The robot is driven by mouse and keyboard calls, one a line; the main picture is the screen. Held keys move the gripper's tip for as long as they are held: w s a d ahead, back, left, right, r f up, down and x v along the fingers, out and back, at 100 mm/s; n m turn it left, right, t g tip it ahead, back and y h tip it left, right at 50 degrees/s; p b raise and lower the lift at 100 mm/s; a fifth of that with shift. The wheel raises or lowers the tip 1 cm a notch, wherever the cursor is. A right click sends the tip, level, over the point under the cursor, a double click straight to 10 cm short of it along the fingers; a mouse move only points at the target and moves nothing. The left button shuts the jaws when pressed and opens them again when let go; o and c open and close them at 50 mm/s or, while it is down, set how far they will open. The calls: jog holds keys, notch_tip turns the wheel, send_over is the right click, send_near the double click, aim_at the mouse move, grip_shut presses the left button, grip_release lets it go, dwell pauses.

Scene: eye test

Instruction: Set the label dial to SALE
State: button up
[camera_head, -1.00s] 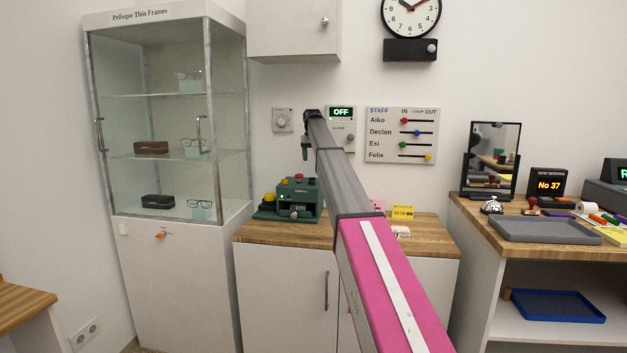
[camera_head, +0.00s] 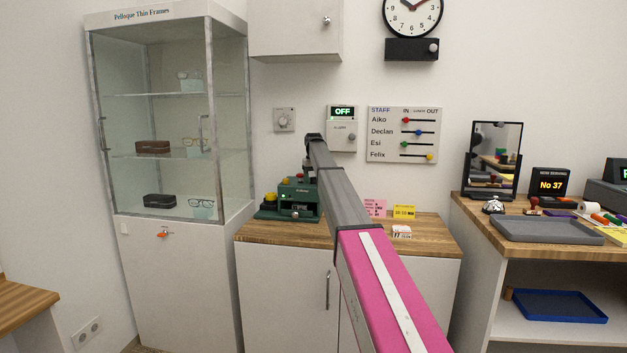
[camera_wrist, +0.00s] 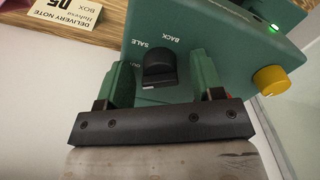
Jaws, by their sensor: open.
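The label machine is a green box (camera_head: 298,192) on the wooden counter, partly behind my arm in the head view. In the wrist view its green face (camera_wrist: 220,45) carries a black dial knob (camera_wrist: 160,66) with a white mark at its lower edge. The words SALE (camera_wrist: 143,44) and BACK (camera_wrist: 168,30) are printed around the knob, tilted in the picture. The white mark is on the side away from both words. My gripper (camera_wrist: 162,76) is open, one green finger on each side of the knob. I cannot tell whether the fingers touch it.
A yellow knob (camera_wrist: 271,80) and a small green light (camera_wrist: 274,27) are on the machine. A delivery note (camera_wrist: 65,14) lies beside it. The glass cabinet (camera_head: 170,120) stands left of the counter (camera_head: 265,231); the wall dial (camera_head: 284,120) is above it.

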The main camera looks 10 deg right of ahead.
jog(key=c, duration=0.9)
jog(key=shift+m, duration=0.3)
jog(key=m, duration=0.5)
jog(key=shift+m, duration=0.3)
jog(key=m, duration=0.5)
jog(key=shift+m, duration=0.4)
